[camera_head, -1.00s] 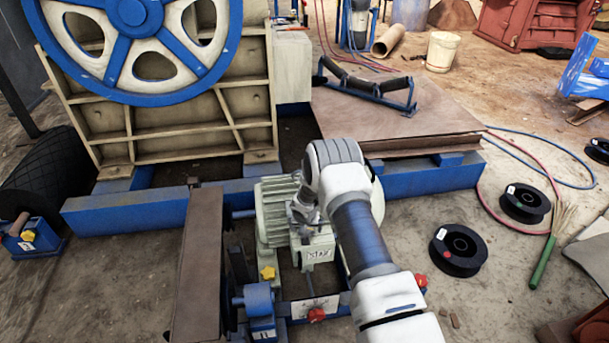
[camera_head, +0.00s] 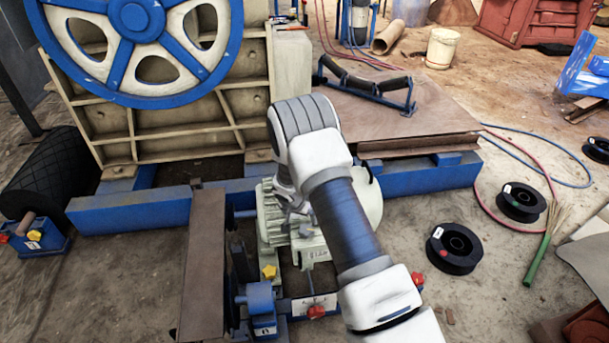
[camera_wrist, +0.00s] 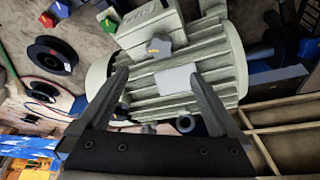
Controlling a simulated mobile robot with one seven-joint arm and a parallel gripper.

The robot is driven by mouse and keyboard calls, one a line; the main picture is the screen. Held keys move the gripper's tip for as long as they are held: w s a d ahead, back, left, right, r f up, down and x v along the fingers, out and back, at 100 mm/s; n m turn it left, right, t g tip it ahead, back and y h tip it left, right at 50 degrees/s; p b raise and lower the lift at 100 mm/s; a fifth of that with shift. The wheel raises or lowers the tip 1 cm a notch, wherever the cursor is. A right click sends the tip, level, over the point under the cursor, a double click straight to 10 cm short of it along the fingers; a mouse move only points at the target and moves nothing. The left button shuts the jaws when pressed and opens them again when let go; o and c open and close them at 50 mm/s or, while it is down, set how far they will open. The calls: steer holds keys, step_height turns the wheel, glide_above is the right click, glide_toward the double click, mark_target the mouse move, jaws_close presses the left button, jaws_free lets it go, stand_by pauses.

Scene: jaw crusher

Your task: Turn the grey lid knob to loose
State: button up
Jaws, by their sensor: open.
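A grey star-shaped knob (camera_wrist: 157,49) with an orange mark sits on the side of the grey-green motor (camera_wrist: 150,102) in the wrist view, beside its terminal box (camera_wrist: 145,22). It looks like the lid knob. I cannot make it out in the head view, where my arm covers much of the motor (camera_head: 270,222). My gripper (camera_wrist: 158,75) is open and empty. Its two fingers stand apart over the motor's ribs, with the knob a little beyond their tips in the picture. In the head view my gripper (camera_head: 293,220) is partly hidden under my wrist.
A yellow knob (camera_head: 269,272) and red knobs (camera_head: 317,312) (camera_head: 418,279) are near the motor. A brown belt guard (camera_head: 203,265) stands left of it. The blue frame beam (camera_head: 130,211) and blue flywheel (camera_head: 138,18) are behind. Black spools (camera_head: 455,248) lie on open floor at right.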

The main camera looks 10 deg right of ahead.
step_height(320, 180, up, 17)
steer(key=s+d+p, duration=0.1)
steer(key=s+p, duration=0.1)
steer(key=p, duration=0.2)
steer(key=shift+r, duration=0.1)
